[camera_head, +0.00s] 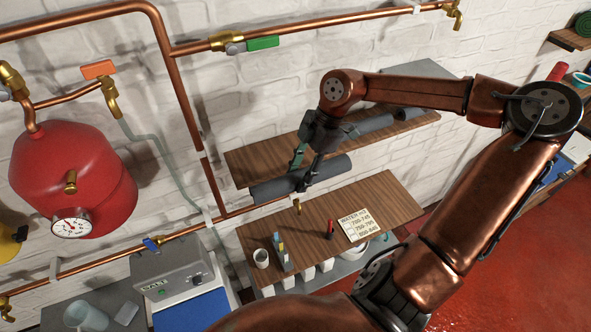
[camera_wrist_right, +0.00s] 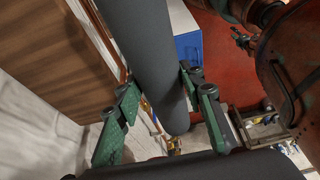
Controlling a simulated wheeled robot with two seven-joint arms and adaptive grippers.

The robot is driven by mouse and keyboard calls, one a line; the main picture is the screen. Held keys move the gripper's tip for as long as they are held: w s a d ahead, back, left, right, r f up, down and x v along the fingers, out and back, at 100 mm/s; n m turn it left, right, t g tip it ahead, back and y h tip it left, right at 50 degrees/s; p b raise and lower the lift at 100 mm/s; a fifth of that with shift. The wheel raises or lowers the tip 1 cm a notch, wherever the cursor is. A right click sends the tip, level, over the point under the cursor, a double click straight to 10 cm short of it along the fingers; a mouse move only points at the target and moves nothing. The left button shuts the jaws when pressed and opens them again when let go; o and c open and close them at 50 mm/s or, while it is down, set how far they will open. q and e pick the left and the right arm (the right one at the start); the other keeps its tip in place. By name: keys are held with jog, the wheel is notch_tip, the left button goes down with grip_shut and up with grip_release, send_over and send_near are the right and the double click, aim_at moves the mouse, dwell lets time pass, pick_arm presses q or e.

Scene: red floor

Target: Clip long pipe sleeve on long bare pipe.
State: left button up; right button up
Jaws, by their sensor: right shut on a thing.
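My right gripper (camera_head: 303,172) is shut on a dark grey pipe sleeve (camera_head: 270,190), held nearly level in front of the wooden shelves. In the right wrist view, the sleeve (camera_wrist_right: 155,65) runs between the green fingers (camera_wrist_right: 162,122). A copper pipe (camera_head: 190,229) along the lower wall runs up towards the held sleeve, which hides part of it; I cannot tell whether they touch. Another bare copper pipe (camera_head: 330,28) runs along the upper wall. More dark grey sleeves (camera_head: 374,124) lie on the upper shelf. My left gripper is not identifiable.
The upper shelf (camera_head: 250,160) and the lower shelf (camera_head: 400,205) are close by the sleeve. The lower one bears a cup (camera_head: 261,258), small tools and a sign (camera_head: 354,226). A red tank (camera_head: 75,165) hangs at left. Red floor (camera_head: 500,270) is clear at right.

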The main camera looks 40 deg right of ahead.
jog(key=s+a+b, duration=0.1)
jog(key=s+a, duration=0.1)
jog(key=s, duration=0.7)
jog(key=s+a, duration=0.3)
jog(key=s, duration=0.6)
jog(key=shift+a+b, duration=0.3)
jog(key=shift+b, duration=0.05)
dwell(0.4)
jog(key=shift+s, duration=0.1)
